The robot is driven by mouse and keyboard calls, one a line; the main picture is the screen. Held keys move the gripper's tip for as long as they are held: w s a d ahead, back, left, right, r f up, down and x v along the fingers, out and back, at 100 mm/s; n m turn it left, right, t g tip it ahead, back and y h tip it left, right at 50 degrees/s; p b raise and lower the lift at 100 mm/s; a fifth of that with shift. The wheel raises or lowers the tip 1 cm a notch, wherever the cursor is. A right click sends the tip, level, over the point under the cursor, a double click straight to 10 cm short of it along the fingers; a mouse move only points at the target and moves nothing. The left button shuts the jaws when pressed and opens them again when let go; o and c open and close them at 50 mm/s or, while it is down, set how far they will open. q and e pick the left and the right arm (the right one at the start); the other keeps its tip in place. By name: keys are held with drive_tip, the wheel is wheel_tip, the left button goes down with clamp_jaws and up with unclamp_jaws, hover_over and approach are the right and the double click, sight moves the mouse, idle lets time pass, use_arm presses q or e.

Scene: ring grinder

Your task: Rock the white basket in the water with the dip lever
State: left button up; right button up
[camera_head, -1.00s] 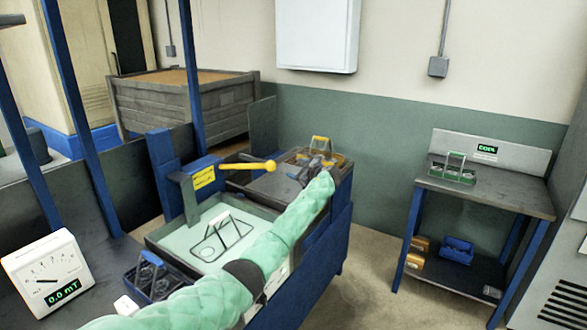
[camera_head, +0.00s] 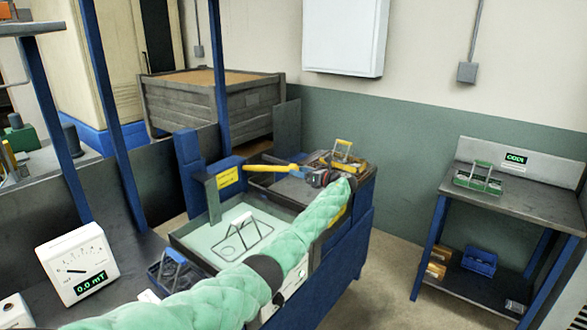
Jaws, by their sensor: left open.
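The dip lever (camera_head: 266,168) is a yellow bar at the back of the water tank (camera_head: 187,243), reaching right from beside a yellow label. My left gripper (camera_head: 312,176) is open at the lever's right end. The lever's knob is partly covered by the gripper, and I cannot tell whether the fingers touch it. My right gripper is out of view.
A yellow-handled basket (camera_head: 343,157) stands behind my gripper. A blue basket (camera_head: 172,273) and a white meter (camera_head: 78,265) reading 0.0 mT are at the front left. A green basket (camera_head: 478,178) stands on the right-hand table (camera_head: 515,205). Open floor separates the benches.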

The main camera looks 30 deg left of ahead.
use_arm(q)
drive_tip(key=shift+a+p, duration=0.5)
drive_tip(key=shift+a, duration=1.25)
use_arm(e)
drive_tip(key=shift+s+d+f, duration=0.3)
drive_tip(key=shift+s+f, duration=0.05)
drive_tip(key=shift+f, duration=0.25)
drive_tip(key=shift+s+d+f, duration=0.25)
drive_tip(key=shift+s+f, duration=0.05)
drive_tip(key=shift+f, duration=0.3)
use_arm(q)
drive_tip(key=c, duration=1.3)
drive_tip(key=shift+r, duration=0.15)
drive_tip(key=shift+c, duration=0.2)
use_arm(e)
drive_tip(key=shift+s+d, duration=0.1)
